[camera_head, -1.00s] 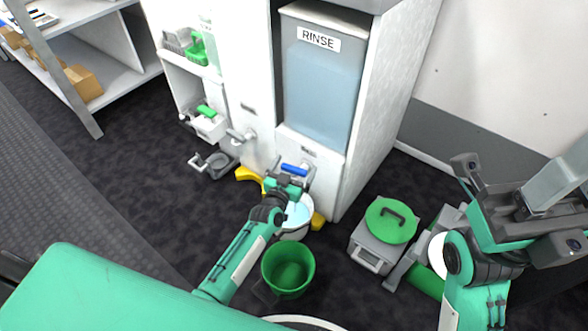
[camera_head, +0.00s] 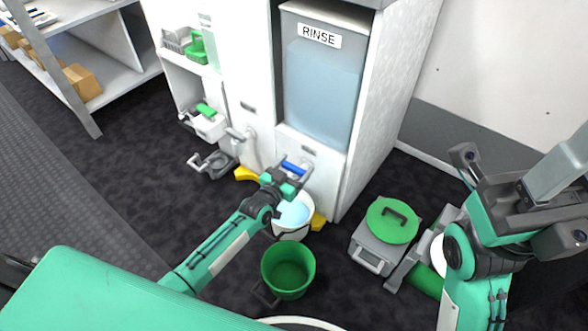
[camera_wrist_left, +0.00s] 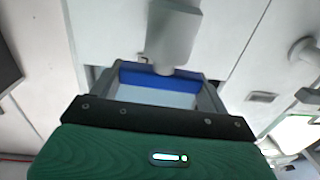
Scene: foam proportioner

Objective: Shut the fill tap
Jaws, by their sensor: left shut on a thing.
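The fill tap has a blue lever handle (camera_head: 293,168) on the front of the white cabinet, below the RINSE tank. My left gripper (camera_head: 284,180) is at this handle. In the left wrist view the blue handle (camera_wrist_left: 160,82) lies between the gripper's fingers (camera_wrist_left: 158,92), and the gripper is shut on it. The grey tap body (camera_wrist_left: 172,35) shows just beyond. A white bucket (camera_head: 305,229) with light blue liquid in it stands below, partly hidden by my left arm. My right gripper (camera_head: 520,200) is raised at the right, away from the tap; its jaw opening is unclear.
A green bucket (camera_head: 288,270) stands on the floor in front of the white one. A scale (camera_head: 370,255) with a green lid (camera_head: 392,220) is to the right. A second grey tap (camera_head: 240,137) is left of the handle. Yellow feet flank the white bucket.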

